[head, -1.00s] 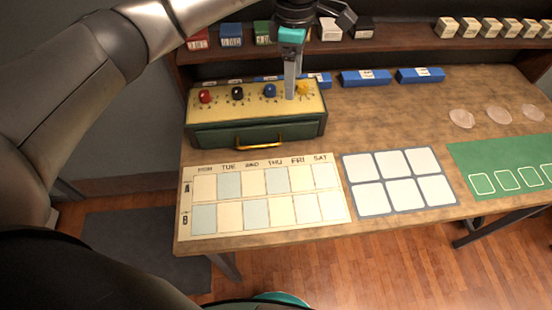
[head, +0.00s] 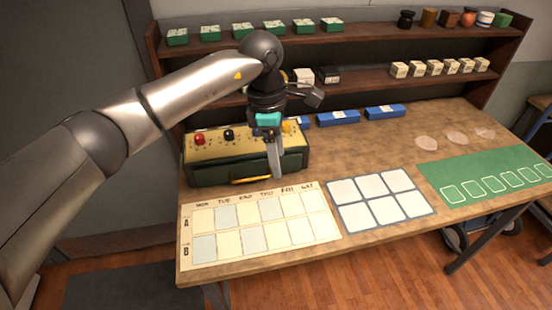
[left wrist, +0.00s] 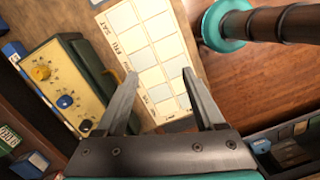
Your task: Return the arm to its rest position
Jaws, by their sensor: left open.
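My left arm (head: 190,95) reaches in from the left over the table. My left gripper (head: 277,174) is open and empty. In the head view its fingers overlap the front right of the green box with the cream knob panel (head: 198,176). In the left wrist view the two fingers (left wrist: 160,74) stand apart with nothing between them, and the weekday chart shows beyond them. The box with its knobs (left wrist: 62,90) lies left of the fingers there. My right gripper is not in view.
The weekday chart (head: 207,264), a white-celled grid (head: 382,199) and a green mat (head: 490,172) lie along the table's front. Blue boxes (head: 338,118) lie behind. Shelves (head: 365,86) with small boxes and jars stand at the back. Three pale discs (head: 457,138) lie at right.

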